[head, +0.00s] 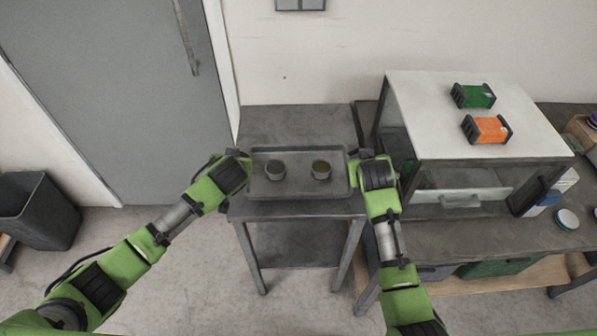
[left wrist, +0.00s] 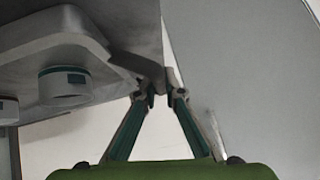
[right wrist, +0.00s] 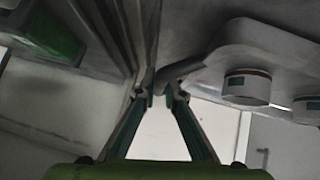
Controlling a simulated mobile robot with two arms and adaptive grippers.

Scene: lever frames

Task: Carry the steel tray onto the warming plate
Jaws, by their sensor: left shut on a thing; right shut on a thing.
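The grey steel tray (head: 298,187) carries two small cups, a left one (head: 275,171) and a right one (head: 321,170), both upright. It is over the front part of a small steel table (head: 290,122); I cannot tell whether it touches the top. My left gripper (head: 242,158) is shut on the tray's left handle, which the left wrist view shows between the fingertips (left wrist: 161,93). My right gripper (head: 362,158) is shut on the right handle, also seen in the right wrist view (right wrist: 160,93). I cannot pick out the warming plate with certainty.
A white-topped cabinet (head: 440,125) stands close on the right, with a green box (head: 473,95) and an orange box (head: 487,129) on top. A grey door (head: 115,95) and a dark bin (head: 38,210) are on the left. The small table's back half is bare.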

